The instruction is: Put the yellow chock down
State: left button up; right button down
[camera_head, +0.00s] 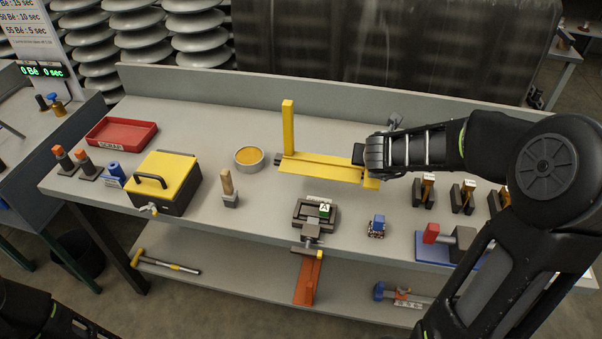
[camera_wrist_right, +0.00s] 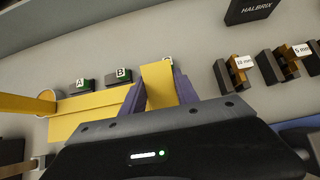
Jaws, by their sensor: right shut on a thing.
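My right gripper (camera_head: 374,160) reaches in from the right over the bench, beside the right end of a long yellow rail (camera_head: 318,168). It is shut on the yellow chock (camera_head: 371,184), whose lower end shows below the fingers. In the right wrist view the yellow chock (camera_wrist_right: 158,84) sits between the two purple fingertips of the gripper (camera_wrist_right: 159,92), near the end of the yellow rail (camera_wrist_right: 92,112). I cannot tell whether the chock touches the rail or the bench. A dark part of my left arm shows at the bottom left; its gripper is out of view.
A yellow post (camera_head: 288,128) rises at the rail's left end. Blocks labelled A (camera_wrist_right: 82,86) and B (camera_wrist_right: 118,77) stand behind the rail. A vise (camera_head: 315,216), a tin (camera_head: 249,158), a yellow-lidded box (camera_head: 166,180) and a red tray (camera_head: 122,133) are on the bench.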

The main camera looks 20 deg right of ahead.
notch_tip(320, 180, down, 6)
jog(key=b, duration=0.3)
jog(key=shift+w+d+r, duration=0.1)
jog(key=shift+r, duration=0.05)
jog(key=shift+f, duration=0.2)
jog(key=shift+f+b, duration=0.7)
jog(key=shift+f, duration=1.2)
jog(key=shift+f, duration=0.1)
jog(key=c, duration=0.9)
grip_release()
